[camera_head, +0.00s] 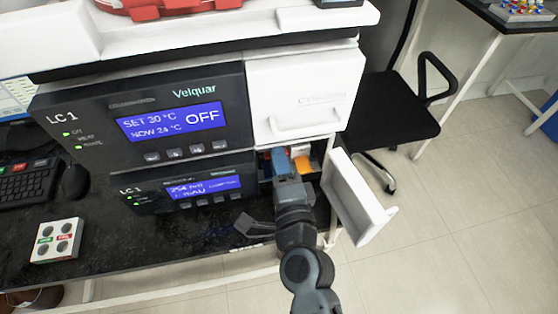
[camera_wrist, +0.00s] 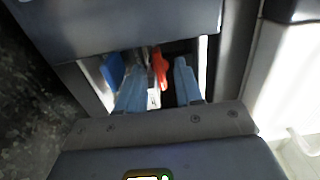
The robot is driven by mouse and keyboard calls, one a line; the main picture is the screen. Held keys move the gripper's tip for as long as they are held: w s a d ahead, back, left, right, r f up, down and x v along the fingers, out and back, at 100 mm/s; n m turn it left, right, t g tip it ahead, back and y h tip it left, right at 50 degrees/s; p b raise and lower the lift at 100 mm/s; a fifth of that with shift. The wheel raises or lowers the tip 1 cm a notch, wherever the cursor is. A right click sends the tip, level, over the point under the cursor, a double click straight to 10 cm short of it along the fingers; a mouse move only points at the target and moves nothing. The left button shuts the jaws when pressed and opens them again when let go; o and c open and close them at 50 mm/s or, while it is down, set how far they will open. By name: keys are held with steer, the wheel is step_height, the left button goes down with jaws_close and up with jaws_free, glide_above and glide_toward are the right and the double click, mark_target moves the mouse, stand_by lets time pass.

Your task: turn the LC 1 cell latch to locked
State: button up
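The LC 1 stack (camera_head: 150,125) stands on the black bench in the head view. Its lower right compartment is open, with the white door (camera_head: 360,195) swung out to the right. Inside is an orange lever-like part (camera_head: 303,165), which also shows orange-red in the wrist view (camera_wrist: 160,68); it may be the cell latch. My gripper (camera_head: 287,163) reaches into the compartment opening. In the wrist view my gripper (camera_wrist: 157,78) has its two light blue fingers apart, with the orange part seen between them. I cannot tell its depth or whether they touch. A darker blue part (camera_wrist: 112,70) is left of the fingers.
A closed white door (camera_head: 305,95) is above the opening. The display modules are left of it. A small button box (camera_head: 57,240), a mouse (camera_head: 75,181) and a keyboard (camera_head: 30,180) lie on the bench. A black chair (camera_head: 390,110) stands behind the open door.

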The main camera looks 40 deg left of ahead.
steer(key=shift+c, duration=0.5)
jaws_close()
steer(key=shift+n, duration=0.4)
steer(key=n+b, duration=0.1)
steer(key=n, duration=0.2)
steer(key=shift+f+n+b, duration=0.15)
steer(key=shift+n+b, duration=0.15)
steer(key=shift+n, duration=0.1)
steer(key=n+b, duration=0.2)
steer(key=n, duration=0.2)
steer(key=shift+n, duration=0.3)
steer(key=n+b, duration=0.3)
steer(key=n, duration=0.1)
steer(key=shift+f+b, duration=0.1)
steer(key=shift+b, duration=0.2)
steer(key=shift+n+b, duration=1.55)
steer(key=shift+n, duration=0.95)
